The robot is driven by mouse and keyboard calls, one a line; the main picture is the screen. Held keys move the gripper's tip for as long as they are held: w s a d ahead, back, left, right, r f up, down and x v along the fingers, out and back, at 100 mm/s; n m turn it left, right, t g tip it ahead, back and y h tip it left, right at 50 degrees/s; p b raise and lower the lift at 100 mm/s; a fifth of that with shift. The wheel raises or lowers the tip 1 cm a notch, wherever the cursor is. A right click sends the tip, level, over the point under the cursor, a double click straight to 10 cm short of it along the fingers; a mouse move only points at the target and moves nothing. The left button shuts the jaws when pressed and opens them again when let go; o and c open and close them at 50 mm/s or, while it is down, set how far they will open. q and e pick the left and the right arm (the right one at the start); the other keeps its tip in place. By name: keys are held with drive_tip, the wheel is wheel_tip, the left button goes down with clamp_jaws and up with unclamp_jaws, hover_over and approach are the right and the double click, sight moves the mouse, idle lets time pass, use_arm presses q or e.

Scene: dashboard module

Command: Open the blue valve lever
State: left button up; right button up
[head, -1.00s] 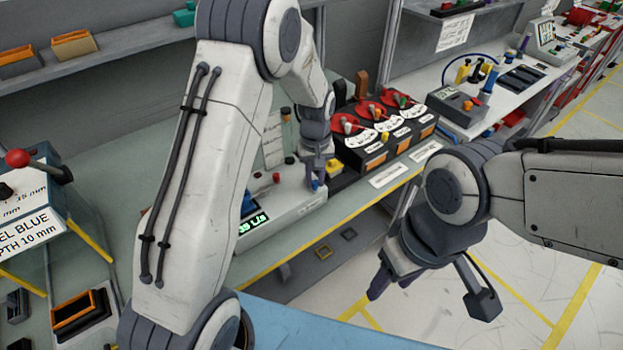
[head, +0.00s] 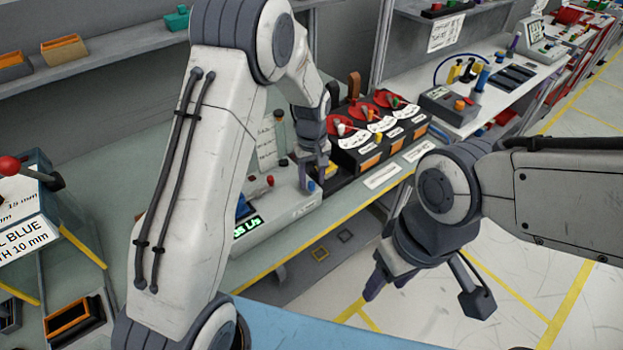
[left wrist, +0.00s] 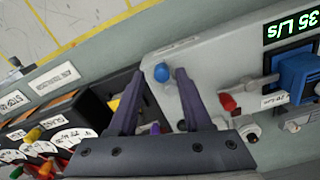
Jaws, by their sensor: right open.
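A small blue rounded knob (left wrist: 161,73) sits on the pale grey panel box (head: 295,212) and also shows in the head view (head: 311,186). It looks like the end of the blue lever; its stem is hidden. My left gripper (left wrist: 158,72) is open. In the left wrist view its fingertips appear on either side of the knob, with nothing gripped. I cannot tell how far apart they are from it in depth. My right gripper (head: 425,294) is open and empty, over the floor in front of the bench.
The panel box has a green digital readout (left wrist: 289,26), a blue block (left wrist: 297,74) and a red knob (left wrist: 229,102). Black units with red tops and levers (head: 375,130) stand close to the right. A shelf edge (head: 110,70) runs behind.

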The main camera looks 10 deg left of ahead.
sight(312, 183)
use_arm(q)
drive_tip(key=shift+s, duration=0.1)
wheel_tip(312, 183, up, 10)
drive_tip(key=b, duration=0.2)
drive_tip(key=shift+r, duration=0.25)
idle(0.5)
drive_tip(key=s+d+r+m, duration=0.2)
drive_tip(key=s+d+m, duration=0.25)
drive_tip(key=s, duration=0.35)
drive_tip(key=s+d+r+m, duration=0.25)
drive_tip(key=s+d, duration=0.25)
drive_tip(key=s, duration=0.3)
drive_tip(key=s+f+m+h, duration=0.1)
drive_tip(key=s+m, duration=0.6)
drive_tip(key=s, duration=0.7)
drive_tip(key=shift+s+f, duration=0.15)
drive_tip(key=shift+f, duration=0.6)
